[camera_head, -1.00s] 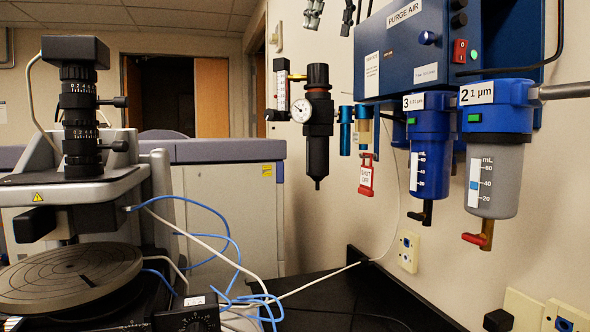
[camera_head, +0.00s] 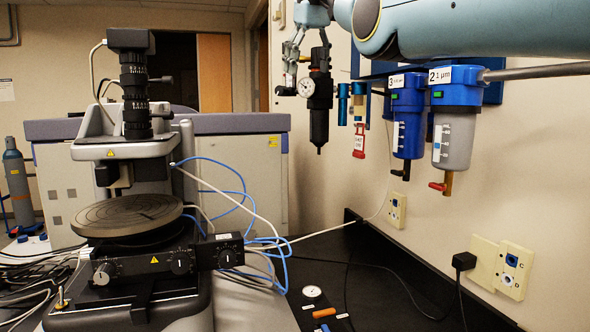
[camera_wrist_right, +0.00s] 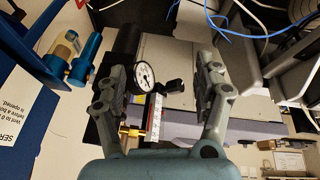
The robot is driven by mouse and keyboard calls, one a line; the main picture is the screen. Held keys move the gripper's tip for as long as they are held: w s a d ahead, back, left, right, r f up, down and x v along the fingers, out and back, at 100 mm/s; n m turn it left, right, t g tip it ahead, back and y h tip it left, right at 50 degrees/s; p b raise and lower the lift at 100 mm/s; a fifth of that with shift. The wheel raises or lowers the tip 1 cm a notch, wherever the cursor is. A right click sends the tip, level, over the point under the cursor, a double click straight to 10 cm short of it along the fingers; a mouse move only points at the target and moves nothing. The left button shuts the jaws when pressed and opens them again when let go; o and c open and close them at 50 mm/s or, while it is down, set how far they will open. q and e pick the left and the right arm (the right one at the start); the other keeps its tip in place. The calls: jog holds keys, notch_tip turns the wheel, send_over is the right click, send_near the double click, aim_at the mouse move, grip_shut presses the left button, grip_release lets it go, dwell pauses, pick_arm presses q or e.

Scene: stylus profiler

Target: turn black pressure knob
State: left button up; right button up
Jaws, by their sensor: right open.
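The black pressure knob (camera_head: 320,58) tops the black regulator (camera_head: 319,118), which is mounted on the wall with a round white gauge (camera_head: 306,88). My right gripper (camera_head: 296,76) is open and points downward, just left of the knob and in front of the flow tube beside the regulator. In the right wrist view, the open fingers (camera_wrist_right: 163,78) have the gauge (camera_wrist_right: 143,75) and the flow tube (camera_wrist_right: 155,112) between them in the picture. The left finger there covers part of the regulator. I cannot tell whether any finger touches it. My left gripper is not in view.
Blue filter housings (camera_head: 407,115) and a grey-bowled filter (camera_head: 453,140) hang right of the regulator, below my right arm. A red lockout tag (camera_head: 359,142) hangs between. The profiler with its round stage (camera_head: 128,214) stands at left. Cables run across the black bench.

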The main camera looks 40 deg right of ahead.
jog(key=s+a+f, duration=0.1)
jog(key=a+f, duration=0.1)
jog(key=f, duration=1)
jog(key=s+a+f+n+h, duration=0.1)
jog(key=a+f, duration=0.2)
jog(key=f, duration=1)
jog(key=shift+s, duration=0.1)
